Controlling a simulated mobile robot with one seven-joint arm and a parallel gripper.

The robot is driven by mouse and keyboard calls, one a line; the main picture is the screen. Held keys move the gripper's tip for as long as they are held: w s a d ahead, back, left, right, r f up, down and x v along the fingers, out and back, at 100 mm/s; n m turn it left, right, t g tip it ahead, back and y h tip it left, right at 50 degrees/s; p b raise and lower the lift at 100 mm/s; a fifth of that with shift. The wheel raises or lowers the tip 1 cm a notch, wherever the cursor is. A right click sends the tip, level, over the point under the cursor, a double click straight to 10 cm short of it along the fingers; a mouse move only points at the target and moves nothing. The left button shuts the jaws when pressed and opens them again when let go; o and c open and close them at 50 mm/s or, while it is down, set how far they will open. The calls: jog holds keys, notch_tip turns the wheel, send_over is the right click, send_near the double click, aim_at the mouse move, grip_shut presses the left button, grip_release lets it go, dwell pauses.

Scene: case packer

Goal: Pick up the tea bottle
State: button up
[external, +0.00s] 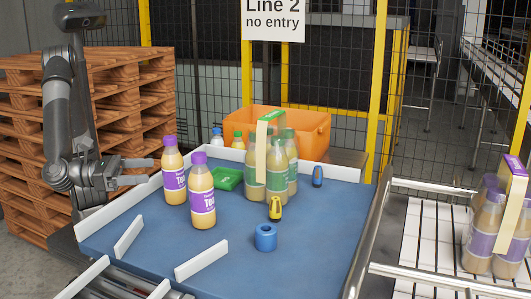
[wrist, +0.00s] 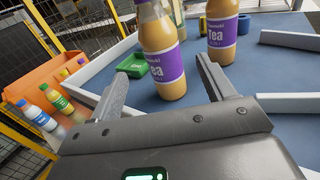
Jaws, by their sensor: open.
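Two tea bottles with purple caps and purple labels stand upright on the blue table. The nearer one to my gripper is the left tea bottle (external: 174,184); in the wrist view this tea bottle (wrist: 163,65) stands between and just beyond the fingertips. The other tea bottle (external: 202,205) is to its right and closer to the external camera; it also shows in the wrist view (wrist: 222,35), beyond the right finger. My gripper (external: 146,171) is open and empty, low at the table's left side; its fingers also show in the wrist view (wrist: 162,76).
A green box (external: 228,180), a pack of green-labelled bottles (external: 256,178), a yellow-black tool (external: 275,209) and a blue ring (external: 265,238) are on the table. An orange bin (external: 307,135) with bottles stands behind. White rails (external: 201,260) edge the table.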

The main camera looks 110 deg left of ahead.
aim_at(172, 168)
jog(key=x, duration=0.8)
jog(key=shift+w+d+r, duration=0.1)
jog(key=c, duration=1.2)
